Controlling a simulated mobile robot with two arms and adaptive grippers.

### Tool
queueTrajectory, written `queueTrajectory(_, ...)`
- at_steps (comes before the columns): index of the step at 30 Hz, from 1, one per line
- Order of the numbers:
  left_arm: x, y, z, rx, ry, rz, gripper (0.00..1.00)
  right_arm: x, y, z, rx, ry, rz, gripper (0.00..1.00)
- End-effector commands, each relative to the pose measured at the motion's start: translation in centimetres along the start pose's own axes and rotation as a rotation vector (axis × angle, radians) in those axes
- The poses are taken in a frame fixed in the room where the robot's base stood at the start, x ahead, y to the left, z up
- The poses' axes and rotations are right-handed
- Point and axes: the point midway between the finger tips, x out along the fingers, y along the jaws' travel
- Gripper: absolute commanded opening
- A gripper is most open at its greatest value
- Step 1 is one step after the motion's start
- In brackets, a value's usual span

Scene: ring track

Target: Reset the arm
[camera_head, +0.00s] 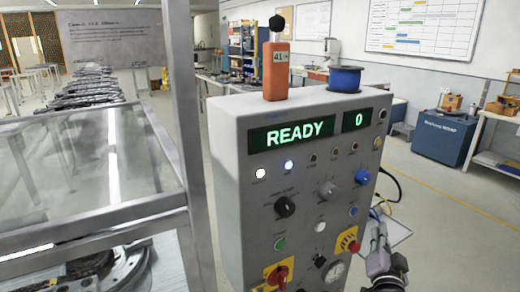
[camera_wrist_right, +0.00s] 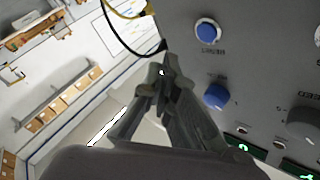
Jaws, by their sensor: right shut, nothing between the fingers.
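The grey control box (camera_head: 232,150) stands in the middle of the head view. Its green displays read "READY" (camera_head: 292,134) and "0" (camera_head: 359,119). Its front carries knobs and buttons, among them a blue knob (camera_head: 361,176) and a smaller blue button (camera_head: 353,211). A white lamp (camera_head: 260,173) is lit. My right gripper (camera_head: 379,236) is at the lower right of the box, beside its right edge. In the right wrist view my gripper (camera_wrist_right: 163,78) is shut and empty, with the box panel (camera_wrist_right: 270,60) beside it. My left gripper is not in view.
A glass guard with a metal frame (camera_head: 181,100) stands left of the box. An orange handheld unit (camera_head: 277,78) and a blue spool (camera_head: 345,79) sit on the box top. Black and yellow cables (camera_wrist_right: 125,38) hang beside my right gripper. Open floor (camera_head: 440,200) lies to the right.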

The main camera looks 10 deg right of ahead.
Motion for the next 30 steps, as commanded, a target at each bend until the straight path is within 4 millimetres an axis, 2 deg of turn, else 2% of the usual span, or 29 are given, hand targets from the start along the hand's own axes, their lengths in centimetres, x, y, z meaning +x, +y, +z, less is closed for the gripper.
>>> queueTrajectory(2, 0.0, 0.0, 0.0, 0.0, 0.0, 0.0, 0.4, -1.7, 1.0, 1.9, -0.067, -0.085, 0.04, 0.0)
queueTrajectory(5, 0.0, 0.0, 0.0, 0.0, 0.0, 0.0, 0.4, -5.5, 2.6, 5.6, -0.201, -0.27, 0.103, 0.0)
queueTrajectory(8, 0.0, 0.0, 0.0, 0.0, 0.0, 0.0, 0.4, -11.4, 4.1, 9.8, -0.364, -0.517, 0.14, 0.0)
queueTrajectory(9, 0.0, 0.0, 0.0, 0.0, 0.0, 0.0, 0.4, -13.9, 4.6, 11.2, -0.426, -0.617, 0.142, 0.0)
queueTrajectory(12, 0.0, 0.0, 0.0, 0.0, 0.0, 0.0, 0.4, -19.6, 5.4, 13.7, -0.551, -0.829, 0.126, 0.0)
queueTrajectory(18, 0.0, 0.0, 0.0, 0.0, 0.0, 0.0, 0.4, -28.1, 6.2, 15.9, -0.712, -1.126, 0.059, 0.0)
queueTrajectory(27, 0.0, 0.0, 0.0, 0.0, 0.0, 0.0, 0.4, -38.0, 6.7, 16.1, -0.869, -1.45, -0.075, 0.0)
queueTrajectory(30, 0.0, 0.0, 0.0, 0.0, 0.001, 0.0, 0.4, -37.6, 7.9, 18.3, -0.871, -1.462, -0.07, 0.0)
